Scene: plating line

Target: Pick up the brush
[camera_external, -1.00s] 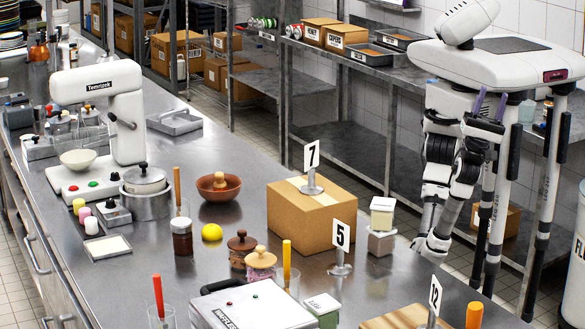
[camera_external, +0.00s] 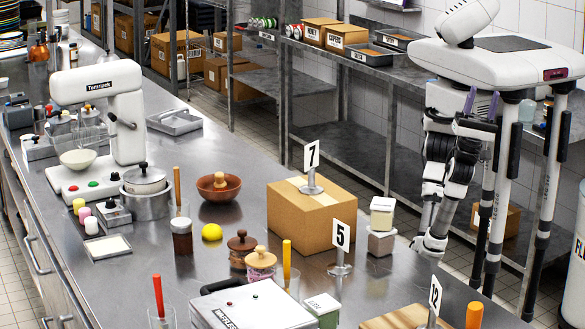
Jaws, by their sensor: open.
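No brush can be made out for certain. Several upright handles stand in clear glasses on the steel counter: a red-orange handle (camera_external: 158,295) at the front left, a yellow handle (camera_external: 287,260) in the middle and a brown handle (camera_external: 177,186) farther back. A thick orange handle (camera_external: 474,316) is cut off at the bottom edge. The lower ends are too small or hidden to show bristles. My gripper (camera_external: 427,246) hangs low by the counter's right edge, right of the cardboard box, apart from all these handles. It is open and seems empty; its fingertips are small in view.
The cardboard box (camera_external: 312,220) with the 7 sign stands left of my gripper. Two stacked small containers (camera_external: 381,226) stand between them. The 5 sign (camera_external: 342,250), 12 sign (camera_external: 434,300) and wooden board (camera_external: 395,318) are nearer the front. Metal shelving (camera_external: 340,150) stands behind.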

